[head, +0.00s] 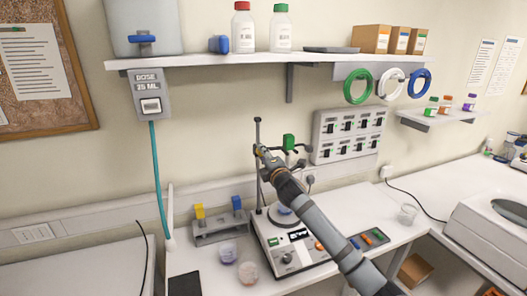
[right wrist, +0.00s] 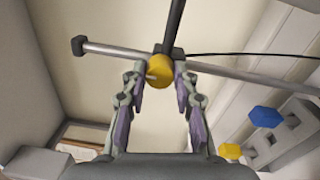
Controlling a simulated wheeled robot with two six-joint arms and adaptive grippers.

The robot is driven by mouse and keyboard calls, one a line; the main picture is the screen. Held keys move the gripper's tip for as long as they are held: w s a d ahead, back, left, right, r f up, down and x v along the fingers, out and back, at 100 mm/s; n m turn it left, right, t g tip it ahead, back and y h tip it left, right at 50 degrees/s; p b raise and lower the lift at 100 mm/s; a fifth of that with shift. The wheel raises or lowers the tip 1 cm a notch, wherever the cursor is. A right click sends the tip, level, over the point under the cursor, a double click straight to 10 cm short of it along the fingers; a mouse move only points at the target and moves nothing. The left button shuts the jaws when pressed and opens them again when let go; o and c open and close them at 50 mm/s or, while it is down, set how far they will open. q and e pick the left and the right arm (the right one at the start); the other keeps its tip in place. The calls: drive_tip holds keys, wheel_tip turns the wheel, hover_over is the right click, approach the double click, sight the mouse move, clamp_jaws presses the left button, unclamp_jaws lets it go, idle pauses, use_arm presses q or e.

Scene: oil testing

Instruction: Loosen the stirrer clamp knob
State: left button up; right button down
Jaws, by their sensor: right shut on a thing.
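The round yellow clamp knob (right wrist: 159,71) shows in the right wrist view, where a dark upright rod (right wrist: 174,25) meets a grey horizontal bar (right wrist: 112,49). My right gripper (right wrist: 160,80) has a fingertip on each side of the knob and is shut on it. In the head view my right gripper (head: 266,160) is up at the stand rod (head: 257,131) and hides most of the clamp. The stirrer base (head: 290,250) stands on the bench below, partly covered by my arm. My left gripper is not in view.
A grey rack (head: 222,229) with yellow and blue knobs stands left of the stirrer base. Two small cups (head: 228,253) sit in front of it. A switch panel (head: 347,134) is on the wall behind, under a long shelf (head: 230,60).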

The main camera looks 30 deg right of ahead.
drive_tip(key=shift+r+n, duration=0.15)
drive_tip(key=shift+n, duration=0.15)
drive_tip(key=c, duration=1)
unclamp_jaws()
drive_tip(key=v, duration=0.7)
drive_tip(key=shift+s, duration=0.2)
